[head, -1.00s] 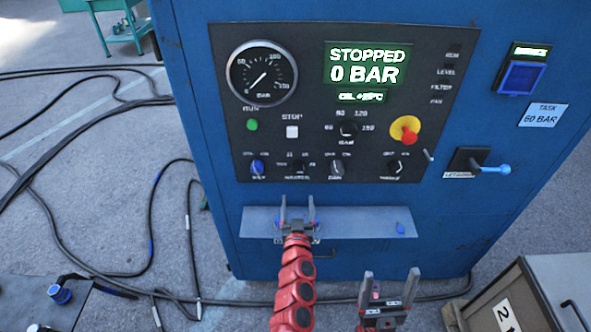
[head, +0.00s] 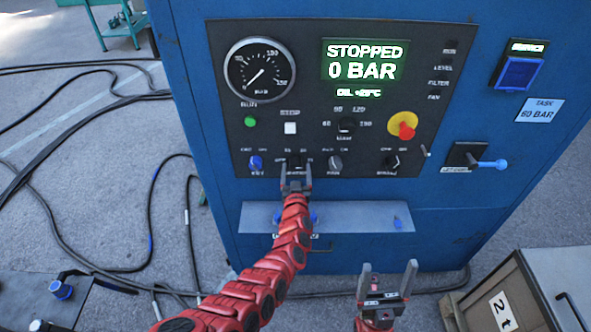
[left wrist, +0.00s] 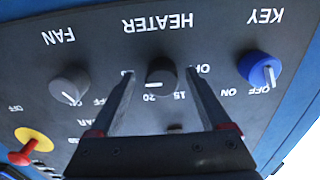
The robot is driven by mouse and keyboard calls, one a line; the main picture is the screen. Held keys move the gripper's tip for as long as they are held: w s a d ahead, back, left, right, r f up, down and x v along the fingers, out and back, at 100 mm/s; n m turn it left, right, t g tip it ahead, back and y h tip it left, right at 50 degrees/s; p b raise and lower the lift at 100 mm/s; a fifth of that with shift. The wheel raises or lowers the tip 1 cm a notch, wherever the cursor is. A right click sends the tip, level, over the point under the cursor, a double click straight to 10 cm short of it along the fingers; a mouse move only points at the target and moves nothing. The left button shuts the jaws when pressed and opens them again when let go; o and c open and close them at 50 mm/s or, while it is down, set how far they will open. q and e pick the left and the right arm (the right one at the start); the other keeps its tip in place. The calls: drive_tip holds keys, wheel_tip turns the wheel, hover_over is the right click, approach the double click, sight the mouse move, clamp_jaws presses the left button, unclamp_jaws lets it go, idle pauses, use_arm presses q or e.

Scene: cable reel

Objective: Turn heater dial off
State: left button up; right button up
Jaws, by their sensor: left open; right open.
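The black heater dial (left wrist: 161,73) is on the panel under the label HEATER, upside down in the left wrist view. A pale mark shows on its side near the 20; I cannot tell exactly where it points. In the head view the dial (head: 295,160) is partly hidden by my left gripper (head: 296,182). That gripper (left wrist: 158,73) is open, its two fingertips on either side of the dial. I cannot tell whether they touch it. My right gripper (head: 389,266) is open and empty, low in front of the cabinet.
The blue key knob (left wrist: 259,68) and grey fan knob (left wrist: 70,83) flank the dial. The red and yellow emergency stop (head: 403,125) is up and right. A shelf (head: 350,217) juts out below the panel. The display (head: 365,62) reads STOPPED, 0 BAR.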

use_arm(q)
drive_tip(key=shift+w+a, duration=0.1)
drive_tip(key=shift+w, duration=0.45)
clamp_jaws()
